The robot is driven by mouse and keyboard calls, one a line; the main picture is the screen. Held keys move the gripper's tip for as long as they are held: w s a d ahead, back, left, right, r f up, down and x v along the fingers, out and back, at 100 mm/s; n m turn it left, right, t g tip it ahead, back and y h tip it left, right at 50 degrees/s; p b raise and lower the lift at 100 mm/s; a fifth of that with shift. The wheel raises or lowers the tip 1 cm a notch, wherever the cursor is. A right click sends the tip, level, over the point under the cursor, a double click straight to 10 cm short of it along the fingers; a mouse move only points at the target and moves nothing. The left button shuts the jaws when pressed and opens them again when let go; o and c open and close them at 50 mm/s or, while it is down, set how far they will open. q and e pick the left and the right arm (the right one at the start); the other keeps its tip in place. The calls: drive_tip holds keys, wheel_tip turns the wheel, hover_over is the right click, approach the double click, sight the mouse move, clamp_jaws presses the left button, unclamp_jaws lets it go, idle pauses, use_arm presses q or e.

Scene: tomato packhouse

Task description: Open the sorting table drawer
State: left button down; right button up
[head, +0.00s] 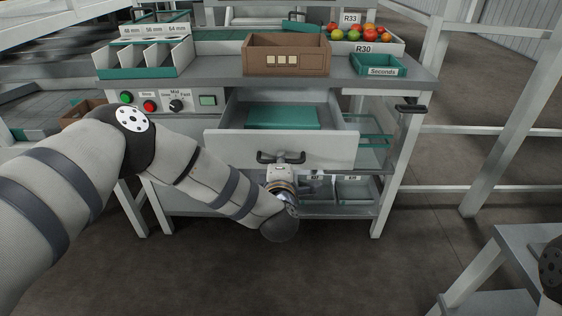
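The sorting table (222,80) stands ahead of me. Its drawer (227,146) is pulled out towards me, with its white front standing clear of the frame. A green flat item (283,117) lies inside the drawer. The drawer's dark handle (265,158) is at the middle of its front. My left gripper (281,164) is at the handle, with its arm reaching in from the left. The fingers are small and partly hidden, so I cannot tell whether they are closed on the handle. My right gripper is out of view.
A brown box (287,56), a green Seconds tray (378,66) and a crate of tomatoes (385,44) stand on the tabletop. A control panel (189,103) is at the left. A grey stand (520,240) is at the lower right. The floor before the table is open.

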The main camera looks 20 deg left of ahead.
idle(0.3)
use_arm(q)
drive_tip(key=c, duration=1.7)
unclamp_jaws()
drive_tip(key=v, duration=1.2)
